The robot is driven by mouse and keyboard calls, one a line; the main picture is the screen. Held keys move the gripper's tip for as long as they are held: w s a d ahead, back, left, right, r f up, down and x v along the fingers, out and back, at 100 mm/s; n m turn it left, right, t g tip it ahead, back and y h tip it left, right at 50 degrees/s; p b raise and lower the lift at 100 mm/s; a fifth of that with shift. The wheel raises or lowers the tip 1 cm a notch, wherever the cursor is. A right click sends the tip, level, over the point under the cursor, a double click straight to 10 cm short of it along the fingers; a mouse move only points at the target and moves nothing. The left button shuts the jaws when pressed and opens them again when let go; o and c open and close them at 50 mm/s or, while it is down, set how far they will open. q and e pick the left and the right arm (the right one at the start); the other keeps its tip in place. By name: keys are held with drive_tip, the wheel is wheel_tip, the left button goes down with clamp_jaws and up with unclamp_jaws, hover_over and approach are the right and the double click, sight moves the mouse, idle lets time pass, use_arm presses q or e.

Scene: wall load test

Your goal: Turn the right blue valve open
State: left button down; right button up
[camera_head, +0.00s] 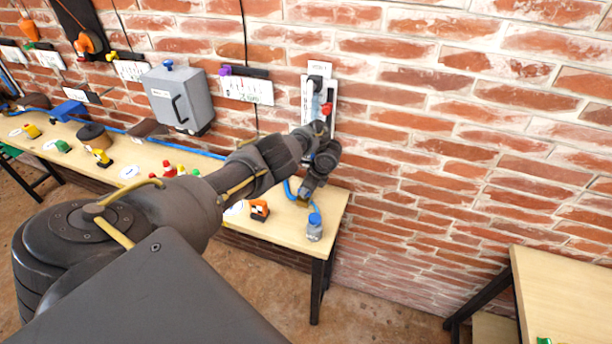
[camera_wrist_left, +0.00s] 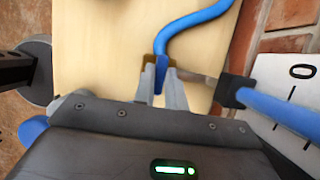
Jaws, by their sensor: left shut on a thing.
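My left gripper (camera_head: 304,194) reaches down over the right end of the wall bench. In the left wrist view its two grey fingers (camera_wrist_left: 161,86) are shut on a small blue piece, which looks like the blue valve's handle (camera_wrist_left: 161,72). A brownish fitting shows beside it, and a blue hose (camera_wrist_left: 195,20) curves away from there. The fingers hide part of the valve, so I cannot tell its exact angle. In the head view my wrist covers most of the valve. My right gripper is not in view.
The bench (camera_head: 334,207) stands against a brick wall. A blue-topped grey object (camera_head: 314,228) stands close to my gripper, and an orange-and-black block (camera_head: 259,210) is to the left. A white wall panel (camera_head: 307,97) with a red knob is above. Another table (camera_head: 570,290) is at right.

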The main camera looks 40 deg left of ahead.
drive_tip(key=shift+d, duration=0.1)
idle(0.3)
use_arm(q)
drive_tip(key=c, duration=1.4)
unclamp_jaws()
drive_tip(key=shift+c, duration=0.2)
drive_tip(key=shift+w+r, duration=0.1)
